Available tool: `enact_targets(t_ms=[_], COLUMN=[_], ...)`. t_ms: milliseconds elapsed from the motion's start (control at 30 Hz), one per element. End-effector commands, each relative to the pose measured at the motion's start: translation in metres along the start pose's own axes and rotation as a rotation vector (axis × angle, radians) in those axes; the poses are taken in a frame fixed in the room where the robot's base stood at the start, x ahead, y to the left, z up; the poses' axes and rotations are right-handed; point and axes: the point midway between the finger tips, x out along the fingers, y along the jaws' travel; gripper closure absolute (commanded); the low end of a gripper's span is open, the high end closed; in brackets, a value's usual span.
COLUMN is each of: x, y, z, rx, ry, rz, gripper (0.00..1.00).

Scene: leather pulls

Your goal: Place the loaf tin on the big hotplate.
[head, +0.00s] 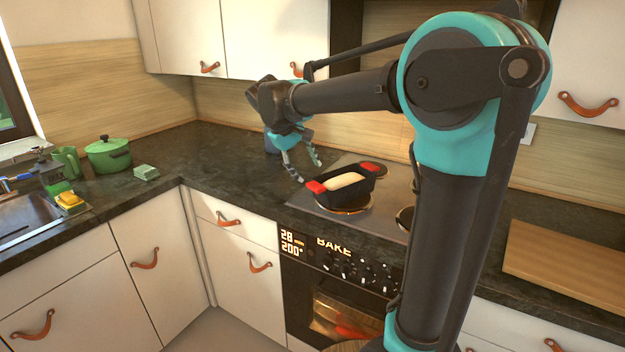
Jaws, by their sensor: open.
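The loaf tin (344,193) is black with red ends and a pale loaf-like filling. It sits upright on the front left hotplate (352,209), whose round edge shows below and beside it. I see no gap between tin and hotplate. My gripper (309,172) is open and empty, just left of and behind the tin, with its fingers pointing down towards it. The fingers appear apart from the tin, though the near fingertip is close to its left red end. A third hotplate (404,219) is partly hidden by my arm.
The oven (335,270) is below the cooktop. A wooden board (570,265) lies on the right counter. The corner counter (200,160) is mostly clear.

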Motion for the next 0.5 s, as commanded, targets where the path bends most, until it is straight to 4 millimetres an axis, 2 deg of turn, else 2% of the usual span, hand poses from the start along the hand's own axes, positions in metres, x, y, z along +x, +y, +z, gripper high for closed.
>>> enact_targets(t_ms=[100, 200, 500], x=[-0.017, -0.025, -0.030], y=[0.000, 0.000, 0.000], z=[0.000, 0.000, 0.000], rx=[-0.001, -0.001, 0.000], ry=[0.000, -0.001, -0.001], rz=[0.000, 0.000, 0.000], gripper=[0.47, 0.47, 0.47])
